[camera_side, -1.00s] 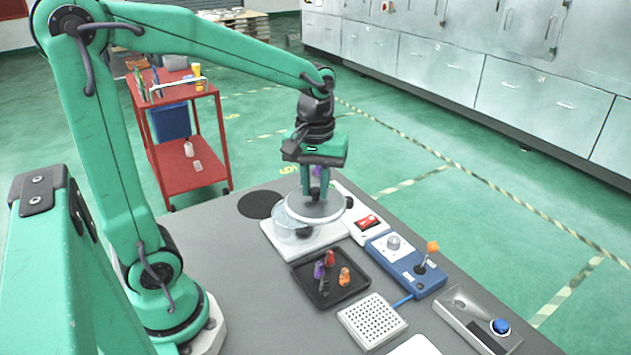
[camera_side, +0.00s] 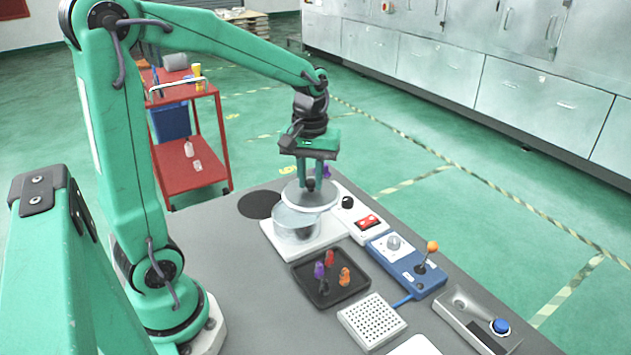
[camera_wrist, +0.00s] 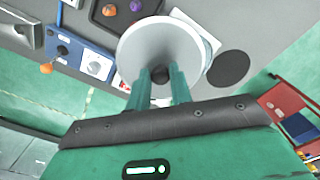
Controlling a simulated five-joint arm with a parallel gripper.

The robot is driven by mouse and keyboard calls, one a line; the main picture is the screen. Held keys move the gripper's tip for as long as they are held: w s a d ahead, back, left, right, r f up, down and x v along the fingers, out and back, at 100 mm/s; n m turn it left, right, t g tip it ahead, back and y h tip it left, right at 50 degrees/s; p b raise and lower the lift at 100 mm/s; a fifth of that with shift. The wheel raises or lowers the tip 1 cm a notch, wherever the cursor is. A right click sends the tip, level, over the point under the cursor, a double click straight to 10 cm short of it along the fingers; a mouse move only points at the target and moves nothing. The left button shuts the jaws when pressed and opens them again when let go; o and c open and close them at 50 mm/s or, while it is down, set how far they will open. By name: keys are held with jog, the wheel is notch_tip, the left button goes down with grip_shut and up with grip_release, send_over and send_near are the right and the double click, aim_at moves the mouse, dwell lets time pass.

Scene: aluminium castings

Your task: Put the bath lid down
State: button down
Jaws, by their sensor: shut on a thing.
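My gripper (camera_side: 317,180) is shut on the dark knob of the bath lid (camera_side: 296,199), a pale round disc. In the wrist view my gripper (camera_wrist: 159,75) is on the knob at the middle of the lid (camera_wrist: 140,47). In the side view the lid is above and slightly behind the clear round bath (camera_side: 285,222), which stands on a white base (camera_side: 286,251). The bath's opening is partly uncovered. In the wrist view the lid hides most of the bath.
A dark round pad (camera_side: 259,205) lies left of the bath. A black tray (camera_side: 329,292) with several small coloured parts is in front. A blue box with an orange-topped lever (camera_side: 404,266) and a red-switch unit (camera_side: 366,222) are at the right.

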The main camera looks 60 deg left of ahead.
jog(key=shift+s+a+f, duration=0.45)
jog(key=shift+a+f, duration=1.65)
jog(key=shift+a, duration=1.8)
jog(key=shift+s+a+f, duration=0.4)
jog(key=shift+a+f, duration=1.75)
jog(key=shift+a, duration=1.7)
jog(key=shift+s+a+f, duration=0.45)
jog(key=shift+a+f, duration=1.65)
jog(key=shift+a, duration=1.8)
jog(key=shift+f, duration=0.1)
jog(key=shift+f, duration=1.9)
jog(key=shift+f, duration=0.15)
jog(key=c, duration=1.3)
grip_release()
jog(key=shift+o, duration=0.2)
